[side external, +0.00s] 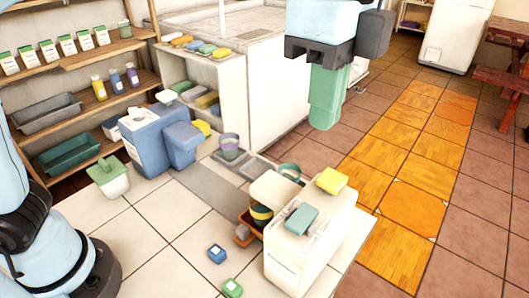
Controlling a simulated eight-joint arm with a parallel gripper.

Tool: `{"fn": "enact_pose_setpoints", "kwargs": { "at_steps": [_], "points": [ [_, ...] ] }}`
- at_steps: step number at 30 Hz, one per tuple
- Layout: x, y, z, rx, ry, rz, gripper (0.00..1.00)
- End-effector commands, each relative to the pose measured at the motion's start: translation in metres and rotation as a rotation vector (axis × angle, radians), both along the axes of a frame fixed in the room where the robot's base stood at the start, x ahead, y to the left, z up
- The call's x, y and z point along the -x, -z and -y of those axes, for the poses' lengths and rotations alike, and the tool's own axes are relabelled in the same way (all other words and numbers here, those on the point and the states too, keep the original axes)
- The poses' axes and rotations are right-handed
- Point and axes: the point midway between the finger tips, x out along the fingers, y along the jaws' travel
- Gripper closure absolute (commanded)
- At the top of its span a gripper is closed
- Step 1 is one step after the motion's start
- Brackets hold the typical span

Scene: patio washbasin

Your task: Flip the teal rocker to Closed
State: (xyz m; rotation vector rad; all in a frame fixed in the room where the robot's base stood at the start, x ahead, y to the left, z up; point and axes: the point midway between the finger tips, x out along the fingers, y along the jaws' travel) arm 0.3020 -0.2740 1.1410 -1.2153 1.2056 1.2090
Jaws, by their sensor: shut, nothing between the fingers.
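A teal block (300,219) lies on the lower top of a white box (285,262) at the lower middle; it is the only clear match for the teal rocker. Its tilt and any Open or Closed marking are too small to read. My gripper (322,126) hangs at the upper middle, pointing down, with green fingers shut and empty. In the picture it is above and apart from the white box.
A yellow sponge (331,180) lies on the white box's back right corner. An orange tray (243,232) with a dark pot stands at its left. A blue bin (152,140) and a green-lidded tub (111,177) stand further left.

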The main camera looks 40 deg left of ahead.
Motion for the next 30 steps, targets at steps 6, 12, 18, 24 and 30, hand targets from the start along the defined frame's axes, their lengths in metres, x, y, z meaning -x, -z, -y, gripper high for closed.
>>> {"fn": "enact_pose_setpoints", "kwargs": {
  "at_steps": [6,12,18,24,30],
  "points": [
    [0.001,0.0,0.001,-0.002,0.007,-0.003,1.0],
    [0.001,0.001,0.001,-0.002,0.006,-0.002,1.0],
    [0.0,0.016,0.001,-0.002,0.005,-0.002,1.0],
    [0.0,0.045,0.001,-0.002,0.004,-0.002,1.0],
    [0.001,0.075,0.001,-0.002,0.004,-0.002,1.0]
  ]
}}
